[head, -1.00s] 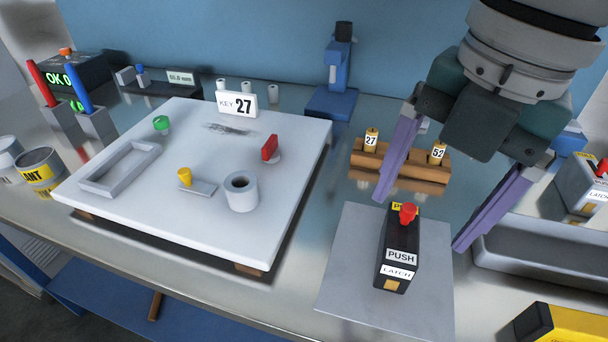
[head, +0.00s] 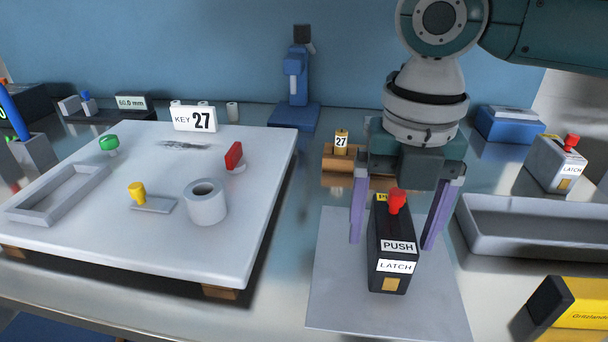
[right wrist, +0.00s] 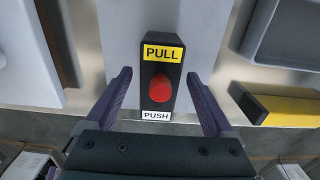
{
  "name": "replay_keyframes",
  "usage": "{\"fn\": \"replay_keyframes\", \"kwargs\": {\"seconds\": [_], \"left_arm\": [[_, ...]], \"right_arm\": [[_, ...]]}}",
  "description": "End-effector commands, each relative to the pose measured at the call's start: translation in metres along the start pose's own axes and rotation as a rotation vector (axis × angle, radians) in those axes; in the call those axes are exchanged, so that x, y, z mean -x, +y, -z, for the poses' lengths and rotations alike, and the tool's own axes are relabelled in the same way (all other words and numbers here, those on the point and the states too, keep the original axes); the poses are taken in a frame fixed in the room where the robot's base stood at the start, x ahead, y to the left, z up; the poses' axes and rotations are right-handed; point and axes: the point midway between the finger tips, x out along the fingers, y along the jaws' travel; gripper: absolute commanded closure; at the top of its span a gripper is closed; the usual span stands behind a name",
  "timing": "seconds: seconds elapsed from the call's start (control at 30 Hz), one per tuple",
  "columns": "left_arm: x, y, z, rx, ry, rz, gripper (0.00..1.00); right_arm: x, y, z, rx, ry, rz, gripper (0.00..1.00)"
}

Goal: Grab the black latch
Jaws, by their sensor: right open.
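The black latch (head: 392,245) is a black block with a red knob on top. It stands on a grey mat (head: 338,290) and carries PUSH and LATCH labels on its near side. In the right wrist view the latch (right wrist: 161,97) shows a yellow PULL label, the red knob and a PUSH label. My right gripper (head: 395,243) points down with its purple fingers open, one on each side of the latch. The right wrist view shows gaps between the fingers and the latch. My left gripper is not in view.
A white board (head: 150,240) with coloured knobs and a KEY 27 sign stands at the left. A grey tray (head: 530,225) and a yellow-and-black box (head: 575,318) lie to the right. A wooden holder (head: 338,160) is behind; a grey latch block (head: 553,165) stands at the back right.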

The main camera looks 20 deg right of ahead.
Motion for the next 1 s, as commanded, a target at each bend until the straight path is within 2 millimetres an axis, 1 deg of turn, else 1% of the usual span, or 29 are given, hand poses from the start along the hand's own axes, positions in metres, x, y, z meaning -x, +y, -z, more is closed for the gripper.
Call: {"fn": "replay_keyframes", "kwargs": {"seconds": [0.03, 0.1, 0.33, 1.0], "left_arm": [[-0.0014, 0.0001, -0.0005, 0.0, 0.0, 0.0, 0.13], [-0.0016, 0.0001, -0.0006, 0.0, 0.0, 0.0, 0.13], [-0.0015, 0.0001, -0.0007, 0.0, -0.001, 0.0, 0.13], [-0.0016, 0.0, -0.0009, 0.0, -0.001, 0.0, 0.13]], "right_arm": [[-0.0067, 0.0002, 0.0003, 0.0, 0.001, 0.0, 0.12], [-0.0107, 0.0001, 0.0002, 0.001, -0.001, 0.001, 0.12], [-0.0114, 0.0002, 0.0, 0.001, -0.002, 0.0, 0.12], [-0.011, 0.0002, -0.0001, 0.0, -0.002, 0.0, 0.88]]}}
